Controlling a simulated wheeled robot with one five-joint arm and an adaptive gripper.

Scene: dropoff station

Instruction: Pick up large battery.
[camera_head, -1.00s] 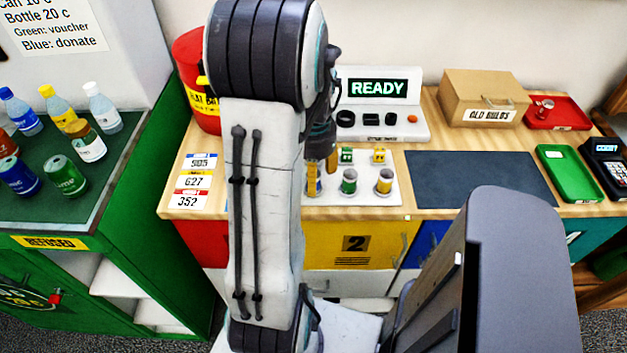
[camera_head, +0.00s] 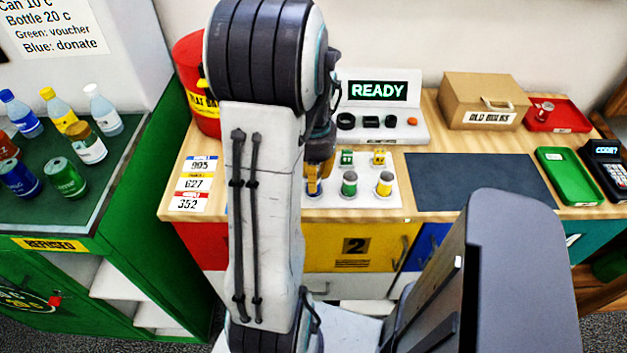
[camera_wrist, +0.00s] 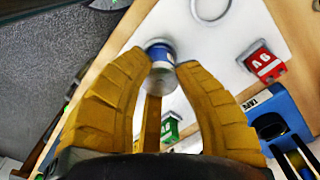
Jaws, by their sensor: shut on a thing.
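My gripper (camera_wrist: 161,62) is shut on a blue-banded battery (camera_wrist: 160,53) with a grey end, held between its orange-brown fingertips in the wrist view. In the head view my gripper (camera_head: 318,185) is low over the left part of the white battery board (camera_head: 395,194), and my arm hides most of the held battery. I cannot tell whether it is clear of the board. A green-banded battery (camera_head: 349,184) and a yellow-banded battery (camera_head: 384,184) stand upright on the board to the right.
Small green (camera_head: 346,158) and yellow (camera_head: 379,158) blocks sit behind the batteries. A READY display unit (camera_head: 378,95) stands behind the board. A dark mat (camera_head: 480,181) lies to the right, clear of objects. A red bin (camera_head: 197,80) stands at the back left.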

